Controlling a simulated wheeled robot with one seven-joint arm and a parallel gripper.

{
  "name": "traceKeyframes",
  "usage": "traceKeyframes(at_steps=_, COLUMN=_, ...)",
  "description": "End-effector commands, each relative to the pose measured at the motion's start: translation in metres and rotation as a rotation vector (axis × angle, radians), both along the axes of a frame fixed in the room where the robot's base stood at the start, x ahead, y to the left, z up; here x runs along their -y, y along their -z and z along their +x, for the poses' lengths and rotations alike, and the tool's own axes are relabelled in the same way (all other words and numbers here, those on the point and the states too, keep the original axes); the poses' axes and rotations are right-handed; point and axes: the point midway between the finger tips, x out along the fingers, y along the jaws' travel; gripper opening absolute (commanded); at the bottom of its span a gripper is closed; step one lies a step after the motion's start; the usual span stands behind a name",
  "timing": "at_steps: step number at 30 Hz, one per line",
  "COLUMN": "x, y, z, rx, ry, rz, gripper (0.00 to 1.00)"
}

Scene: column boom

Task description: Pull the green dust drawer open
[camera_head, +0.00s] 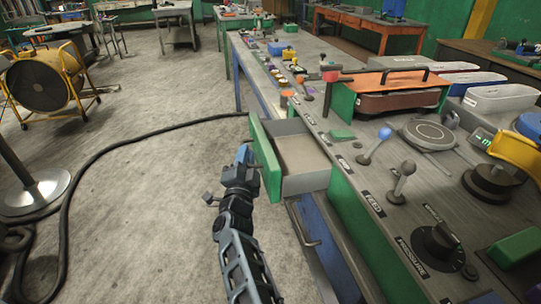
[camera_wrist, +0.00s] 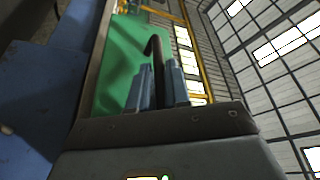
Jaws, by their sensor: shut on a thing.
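The green dust drawer (camera_head: 267,160) stands pulled out from the bench side in the head view. Its grey tray inside (camera_head: 302,158) shows and looks empty. My gripper (camera_head: 243,156) is at the outer face of the green front, on its left side. In the wrist view, the green front (camera_wrist: 122,62) fills the upper left, and a dark bar handle (camera_wrist: 154,46) runs between the two fingers of my gripper (camera_wrist: 160,85). The gripper is shut on this handle. In the head view the handle is hidden behind the gripper.
A blue drawer with a bar handle (camera_head: 306,226) is below. The bench top holds levers (camera_head: 404,178), a dial (camera_head: 437,241) and an orange-topped box (camera_head: 393,88). A black cable (camera_head: 110,150) crosses the floor. Open floor lies left of my arm.

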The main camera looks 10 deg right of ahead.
Motion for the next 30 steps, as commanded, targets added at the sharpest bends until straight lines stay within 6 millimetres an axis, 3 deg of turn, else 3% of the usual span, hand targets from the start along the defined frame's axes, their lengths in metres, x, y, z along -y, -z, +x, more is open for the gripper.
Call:
traceKeyframes(at_steps=3, x=-0.022, y=0.003, z=0.000, rx=-0.001, ry=-0.002, rz=0.002, gripper=0.00)
traceKeyframes(at_steps=7, x=-0.034, y=0.003, z=0.000, rx=-0.002, ry=0.000, rz=0.002, gripper=0.00)
traceKeyframes(at_steps=20, x=-0.040, y=0.002, z=0.000, rx=-0.002, ry=0.000, rz=0.001, gripper=0.00)
traceKeyframes(at_steps=21, x=-0.040, y=0.002, z=0.000, rx=-0.002, ry=0.000, rz=0.001, gripper=0.18)
traceKeyframes(at_steps=22, x=-0.040, y=0.002, z=0.000, rx=-0.002, ry=0.000, rz=0.001, gripper=0.21)
traceKeyframes(at_steps=30, x=-0.041, y=0.001, z=-0.001, rx=-0.001, ry=0.001, rz=0.000, gripper=0.23)
